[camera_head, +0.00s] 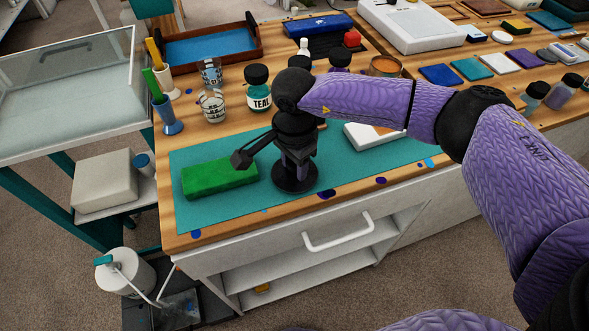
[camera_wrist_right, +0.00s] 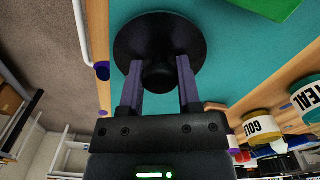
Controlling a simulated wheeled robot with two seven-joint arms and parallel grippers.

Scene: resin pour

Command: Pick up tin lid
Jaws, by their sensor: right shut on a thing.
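The tin lid (camera_head: 285,186) is a round black disc with a knob in the middle. It is at the mat's front part in the head view, under my right gripper (camera_head: 297,162). In the right wrist view the lid (camera_wrist_right: 135,38) lies just beyond the fingertips, and the right gripper (camera_wrist_right: 158,76) is shut on its knob, one finger on each side. I cannot tell whether the lid touches the mat or is slightly above it. An open tin with an orange inside (camera_head: 384,66) stands at the back. My left gripper is not in view.
A green block (camera_head: 218,179) lies left of the lid on the teal mat (camera_head: 225,211). A white slab (camera_head: 360,138) lies to the right, partly behind my arm. A TEAL bottle (camera_head: 259,92) and cups (camera_head: 212,106) stand behind. Bare mat shows around the lid.

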